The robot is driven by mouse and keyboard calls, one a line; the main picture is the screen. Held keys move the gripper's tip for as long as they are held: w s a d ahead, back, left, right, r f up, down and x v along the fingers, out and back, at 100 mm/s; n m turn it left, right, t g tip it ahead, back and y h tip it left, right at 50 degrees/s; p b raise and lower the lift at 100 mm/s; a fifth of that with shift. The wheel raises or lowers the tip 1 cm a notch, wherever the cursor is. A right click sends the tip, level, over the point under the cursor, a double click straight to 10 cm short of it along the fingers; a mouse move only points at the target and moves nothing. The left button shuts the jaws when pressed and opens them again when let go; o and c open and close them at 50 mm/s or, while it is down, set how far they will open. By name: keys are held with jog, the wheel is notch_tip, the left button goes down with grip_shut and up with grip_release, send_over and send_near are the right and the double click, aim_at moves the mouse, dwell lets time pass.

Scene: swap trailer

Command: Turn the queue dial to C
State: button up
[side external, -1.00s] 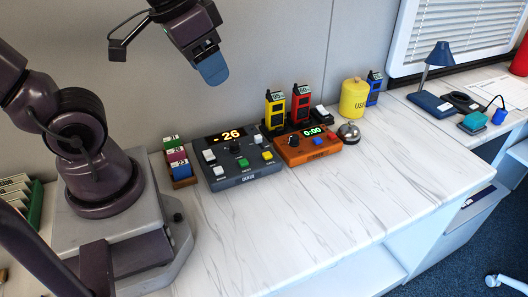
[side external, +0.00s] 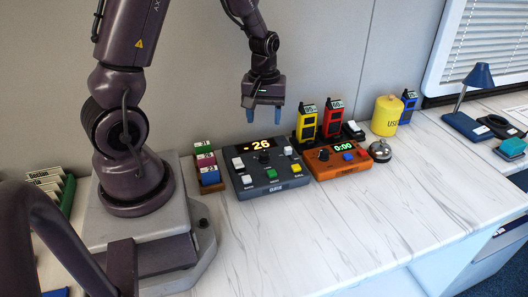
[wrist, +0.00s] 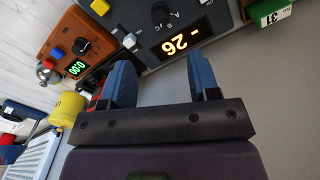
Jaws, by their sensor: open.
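The queue box (side external: 270,172) is a dark grey console on the white counter in the side view, with a lit display reading 26. Its black dial (side external: 264,157) sits just below the display, among white, green and yellow buttons. In the wrist view the dial (wrist: 162,14) is at the top edge, with letters A, B and C beside it; its exact pointing is unclear. My gripper (side external: 264,116) has blue fingers pointing down, open and empty, above and behind the console, apart from it. Its fingers also show in the wrist view (wrist: 164,82).
An orange timer box (side external: 338,162) reading 0:00 stands right of the console, with yellow and red handsets (side external: 333,120) behind. A ticket rack (side external: 207,172) is on the left. A bell (side external: 380,151) and yellow canister (side external: 387,116) stand farther right. The front counter (side external: 340,215) is clear.

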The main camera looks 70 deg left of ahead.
aim_at(264, 153)
notch_tip(264, 153, down, 12)
jog(key=shift+r, duration=0.25)
